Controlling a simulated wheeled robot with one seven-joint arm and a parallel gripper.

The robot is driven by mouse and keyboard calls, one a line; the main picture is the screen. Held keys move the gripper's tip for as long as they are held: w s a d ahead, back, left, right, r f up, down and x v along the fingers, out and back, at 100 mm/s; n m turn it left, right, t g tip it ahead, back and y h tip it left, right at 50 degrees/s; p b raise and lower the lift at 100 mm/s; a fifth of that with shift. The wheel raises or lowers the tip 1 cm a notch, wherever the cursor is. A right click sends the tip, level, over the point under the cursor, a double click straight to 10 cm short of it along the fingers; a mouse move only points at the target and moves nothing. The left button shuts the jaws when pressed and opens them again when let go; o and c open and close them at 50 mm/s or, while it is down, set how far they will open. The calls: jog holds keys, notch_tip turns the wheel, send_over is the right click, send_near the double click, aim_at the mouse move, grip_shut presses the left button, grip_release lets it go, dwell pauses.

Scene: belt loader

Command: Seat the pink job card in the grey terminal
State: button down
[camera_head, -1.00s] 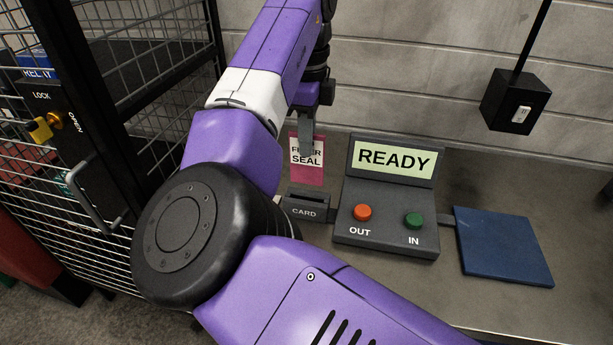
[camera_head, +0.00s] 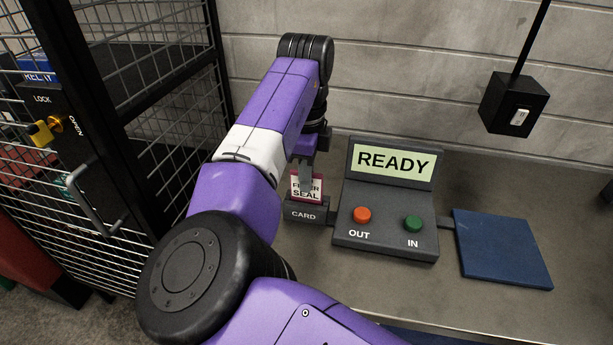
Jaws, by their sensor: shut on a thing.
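The pink job card (camera_head: 297,193) has a white label that reads "SEAL" on its lower line; the upper line is partly covered by a finger. It stands upright at the slot of the small dark block marked CARD, with its lower part hidden by the block. My gripper (camera_head: 305,182) is shut on the card's upper part, just above the block. The grey terminal (camera_head: 384,235) stands right of the card block (camera_head: 305,213) and joins it. Its screen (camera_head: 393,162) reads READY. I cannot tell how deep the card sits.
The terminal has an orange OUT button (camera_head: 362,215) and a green IN button (camera_head: 412,223). A blue pad (camera_head: 502,249) lies to the right. A black switch box (camera_head: 515,103) hangs by the back wall. A wire cage with a black door frame (camera_head: 105,150) stands at left.

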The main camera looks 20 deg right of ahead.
jog(key=c, duration=1.6)
grip_release()
notch_tip(320, 180, up, 12)
jog(key=shift+r, duration=0.1)
